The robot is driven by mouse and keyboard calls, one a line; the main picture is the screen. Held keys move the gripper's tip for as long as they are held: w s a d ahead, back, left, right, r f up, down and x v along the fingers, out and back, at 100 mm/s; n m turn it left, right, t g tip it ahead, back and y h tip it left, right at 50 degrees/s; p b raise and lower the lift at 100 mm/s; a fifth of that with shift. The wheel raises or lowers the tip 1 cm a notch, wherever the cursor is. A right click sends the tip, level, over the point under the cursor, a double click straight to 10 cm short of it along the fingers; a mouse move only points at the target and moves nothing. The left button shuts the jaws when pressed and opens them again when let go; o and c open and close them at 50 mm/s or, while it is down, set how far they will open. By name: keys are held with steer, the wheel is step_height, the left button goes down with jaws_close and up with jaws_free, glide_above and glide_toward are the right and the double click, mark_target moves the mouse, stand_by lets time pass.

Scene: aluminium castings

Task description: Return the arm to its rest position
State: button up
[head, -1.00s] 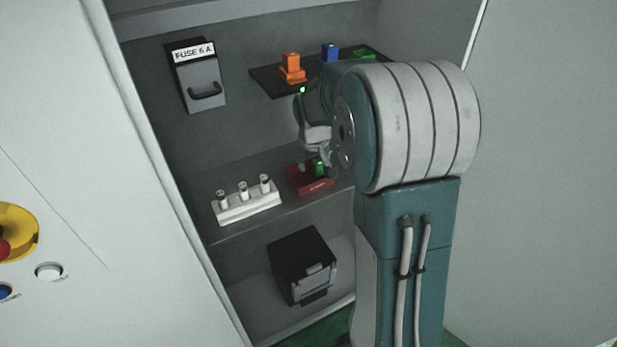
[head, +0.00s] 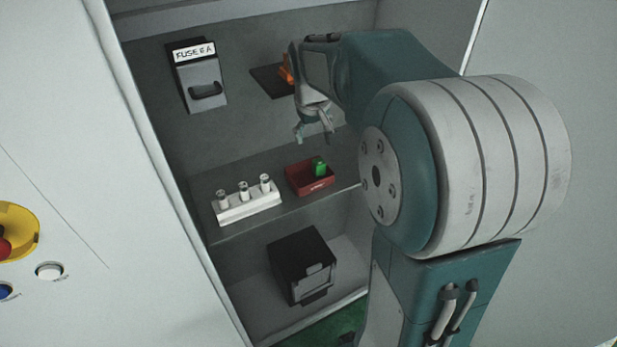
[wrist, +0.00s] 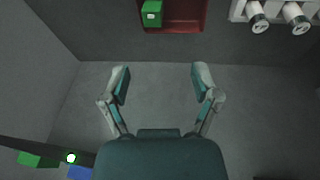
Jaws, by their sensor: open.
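My gripper (head: 314,134) is open and empty in the head view, its fingers pointing down inside the cabinet, above and apart from the shelf. In the wrist view my gripper (wrist: 160,75) has its two fingers spread with nothing between them. My arm fills the right of the head view, bent at its large grey and teal joint. A red tray (head: 297,182) stands on the shelf below the gripper, with a green block (head: 319,167) in it. Both the tray (wrist: 205,22) and the green block (wrist: 151,13) show at the top of the wrist view.
A white rack (head: 248,207) with three fuses stands left of the tray. A fuse holder (head: 200,85) is on the back wall. A dark upper ledge (head: 266,80) carries an orange piece (head: 285,72), partly hidden by my gripper. A black box (head: 290,262) sits below.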

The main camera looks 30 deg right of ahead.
stand_by(0.4)
steer(key=s+a+t, duration=0.1)
steer(key=s+a, duration=0.3)
steer(key=s, duration=0.3)
steer(key=s+a+t+y, duration=0.1)
steer(key=s+a, duration=0.3)
steer(key=s, duration=0.4)
steer(key=s+a+r, duration=0.1)
steer(key=s+a, duration=0.3)
steer(key=s, duration=0.4)
steer(key=shift+a+t+y, duration=0.25)
steer(key=shift+t+y, duration=0.05)
steer(key=shift+t, duration=0.1)
steer(key=shift+c, duration=1.2)
steer(key=shift+s, duration=0.1)
steer(key=shift+c, duration=0.3)
